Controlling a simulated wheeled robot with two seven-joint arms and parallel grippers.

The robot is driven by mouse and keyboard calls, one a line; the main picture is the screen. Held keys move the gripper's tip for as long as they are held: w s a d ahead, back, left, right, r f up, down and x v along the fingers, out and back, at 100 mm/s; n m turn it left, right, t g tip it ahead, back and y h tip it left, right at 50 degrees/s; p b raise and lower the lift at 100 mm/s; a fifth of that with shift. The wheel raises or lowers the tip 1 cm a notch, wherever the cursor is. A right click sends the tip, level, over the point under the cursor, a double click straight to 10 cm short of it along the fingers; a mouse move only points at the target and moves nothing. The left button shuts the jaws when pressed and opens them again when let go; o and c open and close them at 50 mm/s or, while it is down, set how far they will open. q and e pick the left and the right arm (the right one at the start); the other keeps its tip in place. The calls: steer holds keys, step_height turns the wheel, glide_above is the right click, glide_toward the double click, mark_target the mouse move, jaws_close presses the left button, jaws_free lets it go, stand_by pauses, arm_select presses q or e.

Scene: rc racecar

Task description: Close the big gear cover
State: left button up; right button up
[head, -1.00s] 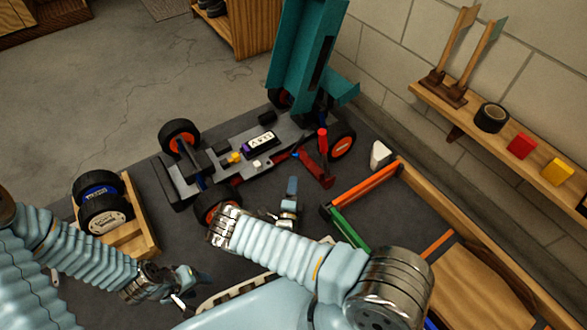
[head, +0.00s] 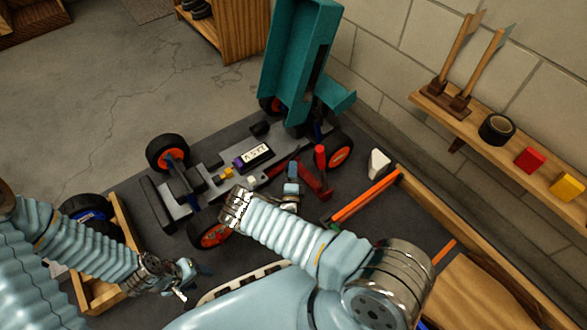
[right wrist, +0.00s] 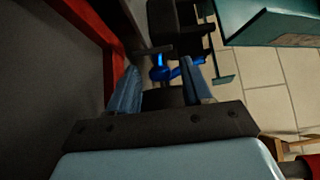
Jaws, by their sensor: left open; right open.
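The racecar chassis (head: 180,203) lies on the dark mat with its teal body shell (head: 290,60) raised at the far end. A red hinged-looking part (head: 316,180) stands up beside the rear wheel; I cannot tell for sure that it is the big gear cover. My right gripper (head: 291,172) is open just left of the red part, over the chassis's near side. In the right wrist view its fingers (right wrist: 162,85) are apart, with blue and black car parts beyond. My left gripper (head: 190,280) is open and empty near the wheel box.
A wooden box (head: 130,225) with spare wheels stands left. An orange-edged frame (head: 365,195) and a white bottle-like object (head: 378,163) are at right. A wall shelf (head: 480,125) holds tape and colored blocks.

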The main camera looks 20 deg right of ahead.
jaws_close()
stand_by(0.3)
steer(key=shift+w+a+f+b, duration=0.1)
steer(key=shift+a+f+b, duration=0.05)
steer(key=shift+b, duration=0.3)
steer(key=w+a+m+g+h+b, duration=0.1)
steer(key=b, duration=0.1)
steer(key=m+g+h+b, duration=0.1)
steer(key=h+b, duration=0.1)
steer(key=shift+w+a+m, duration=0.3)
steer(key=shift+w+a, duration=0.05)
steer(key=shift+w, duration=0.05)
steer(key=shift+a+g, duration=0.1)
steer(key=shift+g, duration=0.2)
jaws_free()
